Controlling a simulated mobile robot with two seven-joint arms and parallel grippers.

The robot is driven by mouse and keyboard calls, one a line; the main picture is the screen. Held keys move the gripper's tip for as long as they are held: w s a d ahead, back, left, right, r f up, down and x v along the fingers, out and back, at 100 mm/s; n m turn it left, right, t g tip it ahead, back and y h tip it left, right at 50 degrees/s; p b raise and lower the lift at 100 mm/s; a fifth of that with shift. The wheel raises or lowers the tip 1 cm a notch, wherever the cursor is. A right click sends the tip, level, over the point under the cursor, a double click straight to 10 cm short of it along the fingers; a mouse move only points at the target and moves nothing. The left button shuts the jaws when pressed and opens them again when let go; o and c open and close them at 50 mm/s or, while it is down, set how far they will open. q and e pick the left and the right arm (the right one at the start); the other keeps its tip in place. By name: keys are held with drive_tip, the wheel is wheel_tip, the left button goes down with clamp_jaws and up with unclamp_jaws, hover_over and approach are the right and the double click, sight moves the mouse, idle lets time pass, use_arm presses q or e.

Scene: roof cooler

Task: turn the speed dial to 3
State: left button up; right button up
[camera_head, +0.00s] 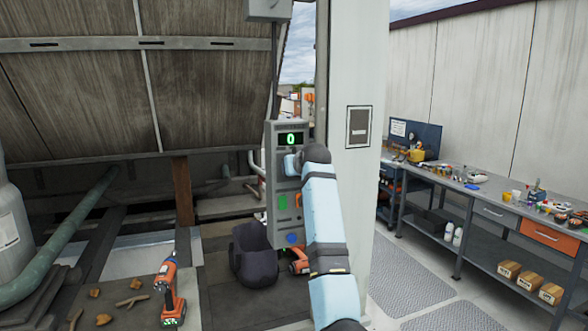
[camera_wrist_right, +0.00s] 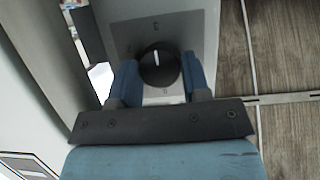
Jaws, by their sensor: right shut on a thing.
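The grey control box (camera_head: 283,183) hangs in the middle of the head view. Its display (camera_head: 291,139) shows a green 0. The speed dial (camera_wrist_right: 159,68) is a round black knob with a white pointer line, which points up in the wrist view. Faint marks surround it on a dark plate (camera_wrist_right: 125,34), too blurred to read. My right gripper (camera_head: 292,164) is at the box just below the display, and it hides the dial in the head view. In the wrist view my right gripper (camera_wrist_right: 158,75) has its blue fingers on either side of the dial, shut on it. My left gripper is out of view.
A green button (camera_head: 282,202) and a blue button (camera_head: 293,238) sit lower on the box. A dark bag (camera_head: 254,256) and an orange drill (camera_head: 170,290) stand below. A pale post (camera_head: 352,200) rises close right of my arm. A workbench (camera_head: 490,208) is farther right.

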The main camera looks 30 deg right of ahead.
idle(0.6)
drive_tip(key=o, duration=0.9)
drive_tip(key=b+v, duration=0.3)
drive_tip(key=v, duration=1)
drive_tip(key=shift+s+b, duration=0.4)
